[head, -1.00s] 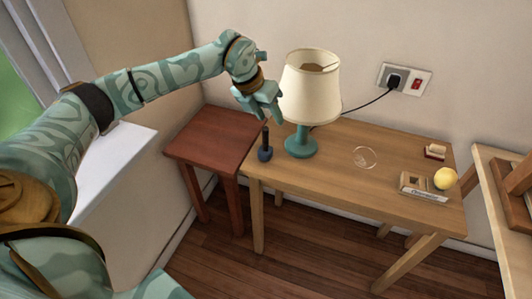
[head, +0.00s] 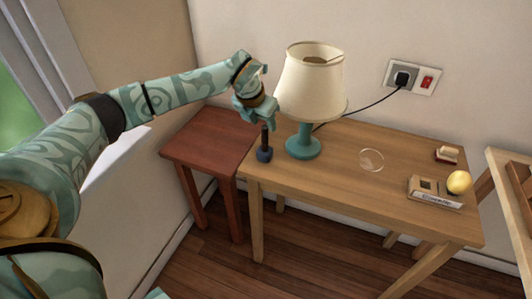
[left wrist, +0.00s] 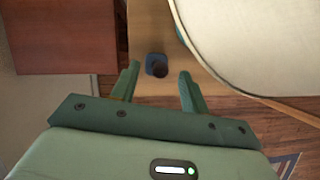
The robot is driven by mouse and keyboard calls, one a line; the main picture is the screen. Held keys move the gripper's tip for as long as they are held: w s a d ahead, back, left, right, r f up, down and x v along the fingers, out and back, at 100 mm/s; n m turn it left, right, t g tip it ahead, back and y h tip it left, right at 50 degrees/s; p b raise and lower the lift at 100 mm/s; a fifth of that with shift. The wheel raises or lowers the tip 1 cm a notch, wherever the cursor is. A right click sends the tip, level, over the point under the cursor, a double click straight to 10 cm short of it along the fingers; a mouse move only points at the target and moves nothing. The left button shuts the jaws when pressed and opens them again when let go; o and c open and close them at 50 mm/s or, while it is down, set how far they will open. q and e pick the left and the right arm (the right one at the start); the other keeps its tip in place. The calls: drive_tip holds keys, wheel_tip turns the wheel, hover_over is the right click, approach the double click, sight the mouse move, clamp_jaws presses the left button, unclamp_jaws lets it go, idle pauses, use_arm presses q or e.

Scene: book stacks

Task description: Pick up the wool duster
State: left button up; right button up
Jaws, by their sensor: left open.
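The wool duster (head: 264,148) stands upright at the left end of the wooden table, with a dark blue head at the bottom and a dark handle pointing up. In the left wrist view the duster (left wrist: 157,65) is seen from above, a little beyond the gap between the fingers. My left gripper (head: 266,120) is right above the top of the handle, with its fingers pointing down. Its fingers show apart in the left wrist view (left wrist: 158,82), with nothing held between them. Whether the fingers overlap the handle top is hard to tell. My right gripper is not in view.
A teal lamp (head: 303,147) with a cream shade (head: 312,85) stands close right of the duster and gripper. A red-brown side table (head: 208,140) is at left, bare. A glass dish (head: 371,160), calendar block (head: 436,193), yellow ball (head: 458,182) and small brush (head: 446,154) lie further right.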

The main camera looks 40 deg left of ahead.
sight(264, 125)
use_arm(q)
drive_tip(key=b+x, duration=0.1)
drive_tip(key=x, duration=0.2)
drive_tip(key=shift+w+f, duration=0.1)
drive_tip(key=shift+f, duration=0.25)
drive_tip(key=shift+r, duration=0.2)
drive_tip(key=shift+c, duration=0.6)
clamp_jaws()
drive_tip(key=shift+r, duration=0.1)
